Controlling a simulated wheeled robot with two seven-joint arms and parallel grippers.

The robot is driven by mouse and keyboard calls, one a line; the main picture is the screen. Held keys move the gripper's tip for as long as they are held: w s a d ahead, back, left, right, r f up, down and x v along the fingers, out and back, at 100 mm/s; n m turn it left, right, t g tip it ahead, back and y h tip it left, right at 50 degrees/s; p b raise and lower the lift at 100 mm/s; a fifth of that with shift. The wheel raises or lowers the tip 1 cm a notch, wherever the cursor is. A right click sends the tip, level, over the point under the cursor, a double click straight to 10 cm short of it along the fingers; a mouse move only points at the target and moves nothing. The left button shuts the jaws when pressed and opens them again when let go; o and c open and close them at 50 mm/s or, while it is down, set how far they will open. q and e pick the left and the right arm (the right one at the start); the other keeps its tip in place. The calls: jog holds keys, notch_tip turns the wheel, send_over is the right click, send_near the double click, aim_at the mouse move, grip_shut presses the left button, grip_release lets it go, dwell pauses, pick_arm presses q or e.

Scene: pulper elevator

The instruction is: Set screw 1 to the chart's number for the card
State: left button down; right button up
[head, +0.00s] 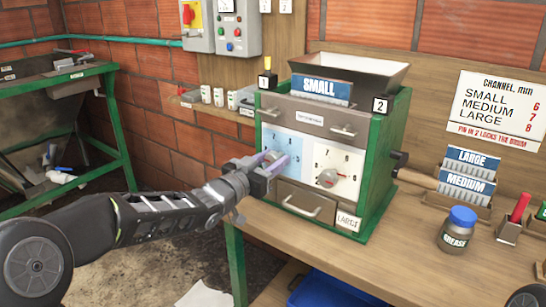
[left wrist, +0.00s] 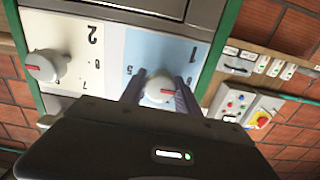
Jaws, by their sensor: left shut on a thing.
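The pulper (head: 384,190) is a green-framed machine with a dark hopper on top. A blue SMALL card (head: 321,88) stands on its front upper edge. The wall chart (head: 497,106) reads SMALL 6, MEDIUM 7, LARGE 8. Screw 1 is a pale knob (left wrist: 160,86) with a red pointer on the light-blue dial panel. My left gripper (head: 270,165) is shut on this knob, with its fingers on both sides in the left wrist view (left wrist: 160,92). The number at the pointer cannot be read clearly. My right gripper is out of view.
Screw 2 (head: 328,178) sits on the white panel beside screw 1. LARGE (head: 472,162) and MEDIUM (head: 466,184) cards stand in holders on the right. A grease jar (head: 458,229) stands on the bench (head: 400,255).

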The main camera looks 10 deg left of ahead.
pick_arm(q)
jog(key=shift+f, duration=0.1)
dwell(0.4)
jog(key=c, duration=0.9)
grip_release()
jog(key=shift+s, duration=0.1)
jog(key=v, duration=0.7)
jog(key=shift+s, duration=0.3)
jog(key=shift+a, duration=0.1)
